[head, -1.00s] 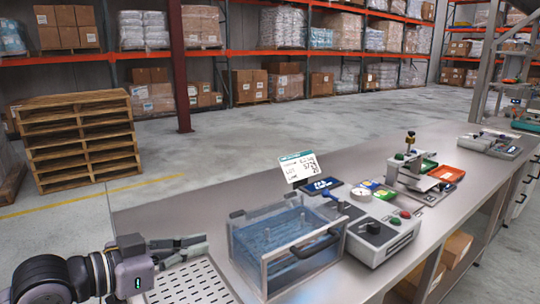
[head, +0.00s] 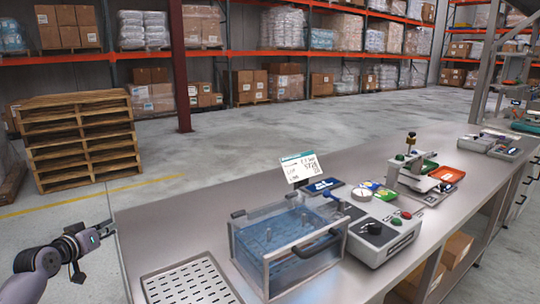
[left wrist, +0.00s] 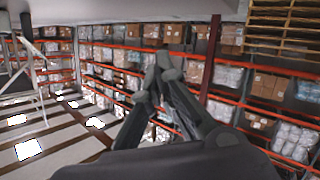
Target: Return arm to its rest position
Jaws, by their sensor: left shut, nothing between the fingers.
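My left gripper (head: 106,228) is at the lower left of the head view, off the near-left end of the bench (head: 190,222) and seen small behind its wrist. In the left wrist view its two dark fingers (left wrist: 165,64) come together at the tips, shut with nothing between them. That view looks out at the warehouse racks, with no bench item near the fingers. My right gripper is in neither view.
On the bench are a perforated tray (head: 188,283), a clear-walled blue bath (head: 240,250), a grey control box (head: 375,250) and a sign (head: 301,168). A pallet stack (head: 80,140) stands on the floor behind. Bench space behind the perforated tray is bare.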

